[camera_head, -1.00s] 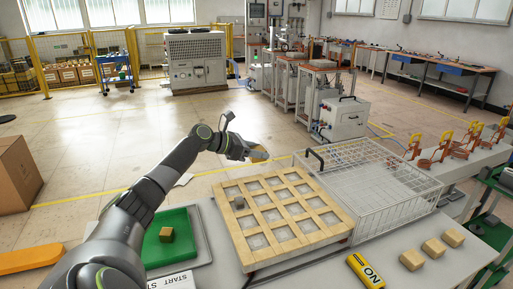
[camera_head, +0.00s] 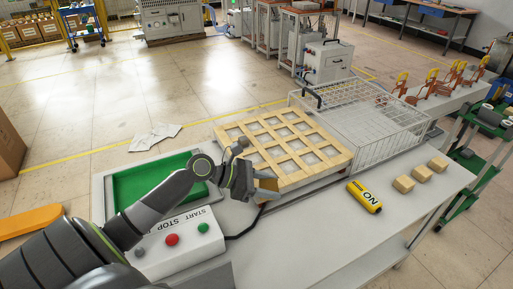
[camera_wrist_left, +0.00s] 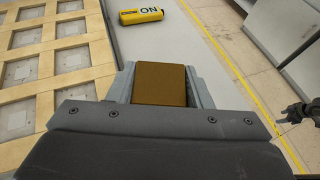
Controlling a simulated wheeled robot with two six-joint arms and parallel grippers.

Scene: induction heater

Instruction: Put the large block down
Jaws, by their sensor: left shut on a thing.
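My left gripper (camera_head: 268,186) is shut on a brown block, the large block (camera_wrist_left: 162,84), which sits between the fingers in the left wrist view. In the head view the gripper is over the table, by the near left corner of the wooden grid (camera_head: 285,178). I cannot tell whether the block touches the table. A dark shape at the right edge of the left wrist view seems to be my right gripper (camera_wrist_left: 294,113); its jaws are unclear.
The green tray (camera_head: 130,190) is partly hidden by my left arm, as is the START/STOP box (camera_head: 150,258). A yellow ON bar (camera_head: 364,197), three blocks (camera_head: 403,184) and a wire basket (camera_head: 395,150) are right. Bare table (camera_head: 300,240) lies in front.

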